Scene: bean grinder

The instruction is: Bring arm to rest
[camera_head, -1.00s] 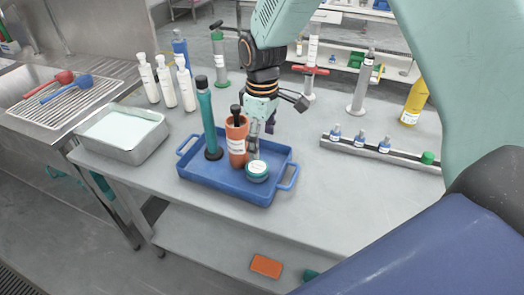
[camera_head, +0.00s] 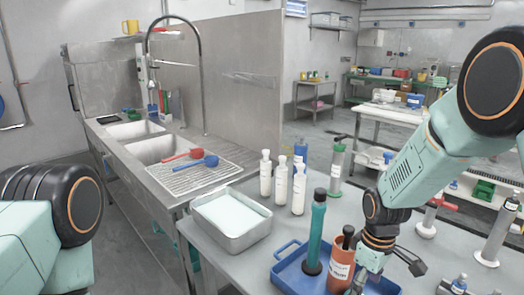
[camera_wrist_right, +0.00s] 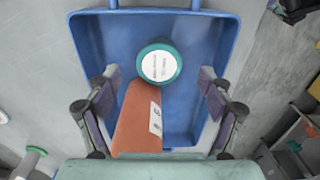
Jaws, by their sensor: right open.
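My right gripper (camera_wrist_right: 157,85) is open over the blue tray (camera_wrist_right: 187,16). Neither looks clamped. In the head view, my right arm comes in from the right and reaches down beside the orange container (camera_head: 341,262); its fingertips are hard to make out near the bottom edge. A tall teal bottle (camera_head: 315,235) stands in the tray (camera_head: 287,268). Part of my left arm shows at the left; its gripper is outside the picture.
A metal pan (camera_head: 232,240) and several white bottles (camera_head: 299,189) stand left of and behind the tray. A sink (camera_head: 168,148) with a tall faucet (camera_head: 202,80) and a drying rack with red and blue scoops (camera_head: 203,162) lie farther left. Grey cylinders on stands (camera_head: 495,235) are at right.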

